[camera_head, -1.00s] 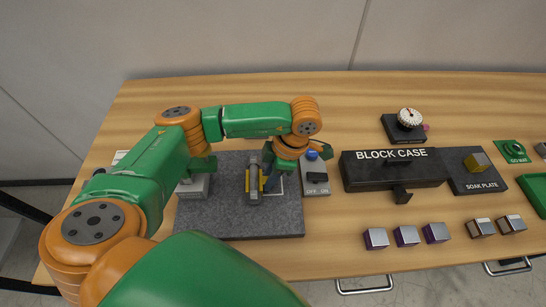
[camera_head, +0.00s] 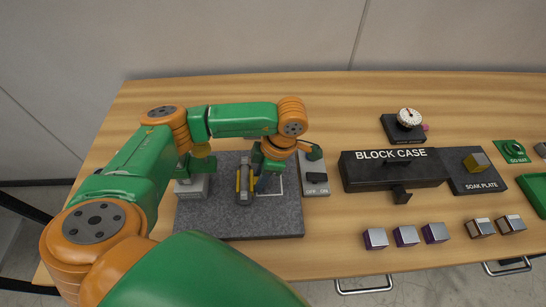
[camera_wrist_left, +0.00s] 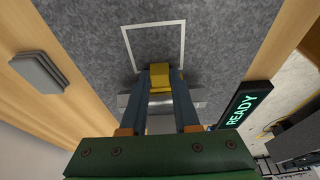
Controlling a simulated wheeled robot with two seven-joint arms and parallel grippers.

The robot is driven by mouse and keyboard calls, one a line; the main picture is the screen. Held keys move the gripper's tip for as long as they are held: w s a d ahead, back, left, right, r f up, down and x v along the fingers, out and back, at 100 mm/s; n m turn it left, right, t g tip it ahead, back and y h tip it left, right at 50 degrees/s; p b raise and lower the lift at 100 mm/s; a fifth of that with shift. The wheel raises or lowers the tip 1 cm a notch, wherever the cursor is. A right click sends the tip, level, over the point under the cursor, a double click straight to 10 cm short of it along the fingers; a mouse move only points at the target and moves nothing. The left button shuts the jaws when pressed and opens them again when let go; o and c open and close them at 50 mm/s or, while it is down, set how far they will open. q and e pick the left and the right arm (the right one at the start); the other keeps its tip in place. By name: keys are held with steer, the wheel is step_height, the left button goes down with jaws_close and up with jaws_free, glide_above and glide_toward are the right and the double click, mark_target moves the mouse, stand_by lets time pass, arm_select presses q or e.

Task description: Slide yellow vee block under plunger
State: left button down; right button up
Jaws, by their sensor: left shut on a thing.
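The yellow vee block (camera_head: 238,181) is on the dark granite plate (camera_head: 225,228), with a grey cylinder (camera_head: 244,186) lying along it. My left gripper (camera_head: 261,183) comes down at its right side. In the left wrist view, the gripper's two dark fingers (camera_wrist_left: 160,88) are shut on the yellow block (camera_wrist_left: 160,78), and the silver cylinder (camera_wrist_left: 185,101) lies crosswise there. I cannot make out the plunger; a grey stand (camera_head: 192,189) at the plate's left is partly hidden by my arm. My right gripper is not in view.
A white square outline (camera_head: 283,188) marks the plate right of the block. A grey switch box (camera_head: 314,188) stands at its right edge. A black block case (camera_head: 394,172), soak plate (camera_head: 487,183) and several small blocks (camera_head: 407,236) stand further right. A READY display (camera_wrist_left: 247,102) shows at right in the wrist view.

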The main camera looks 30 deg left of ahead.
mark_target(238, 180)
arm_select(q)
steer(key=shift+s+a, duration=0.1)
steer(key=shift+a, duration=0.1)
steer(key=shift+s+a, duration=0.3)
steer(key=shift+a, duration=0.15)
steer(key=shift+a, duration=0.1)
stand_by(0.3)
steer(key=shift+s+a, duration=0.35)
steer(key=shift+a, duration=0.05)
steer(key=shift+a, duration=0.15)
steer(key=shift+s+a, duration=0.3)
steer(key=shift+a, duration=0.05)
steer(key=shift+a, duration=0.1)
steer(key=shift+s+a, duration=0.3)
steer(key=shift+a, duration=0.1)
stand_by(0.3)
steer(key=shift+s+a+b, duration=0.1)
steer(key=shift+b, duration=0.2)
